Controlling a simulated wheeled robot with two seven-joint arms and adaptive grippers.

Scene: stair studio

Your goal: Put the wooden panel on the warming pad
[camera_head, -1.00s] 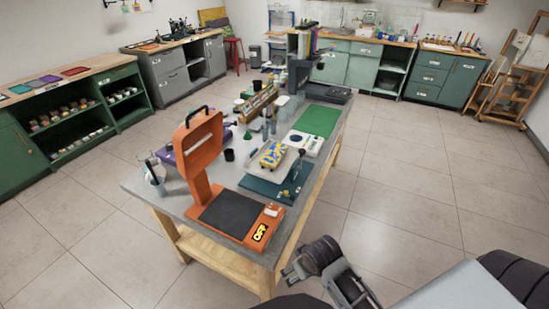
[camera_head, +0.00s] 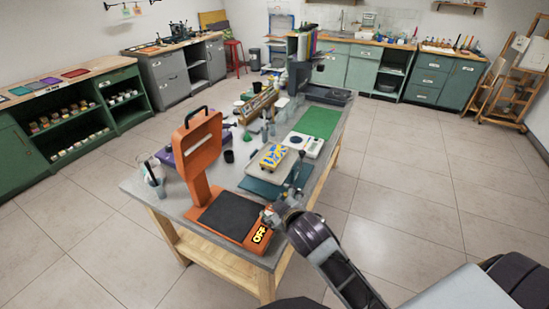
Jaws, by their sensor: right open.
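A blue-and-yellow patterned block (camera_head: 272,156), perhaps the wooden panel, lies on a pale board (camera_head: 262,171) near the table's middle. The board rests over a teal plate (camera_head: 257,186). The warming pad looks to be the dark flat plate (camera_head: 229,214) of an orange press, whose upper part is raised; its front display reads OFF (camera_head: 259,234). My right gripper (camera_head: 268,216) is open at the right front corner of the press, nearer than the patterned block. I cannot tell whether it touches the press. My left gripper is out of view.
The grey-topped table (camera_head: 166,206) also holds a green mat (camera_head: 317,122), a white scale (camera_head: 303,143), a black cup (camera_head: 229,156) and a jar of tools (camera_head: 153,176) at its left edge. The tiled floor to the right is clear.

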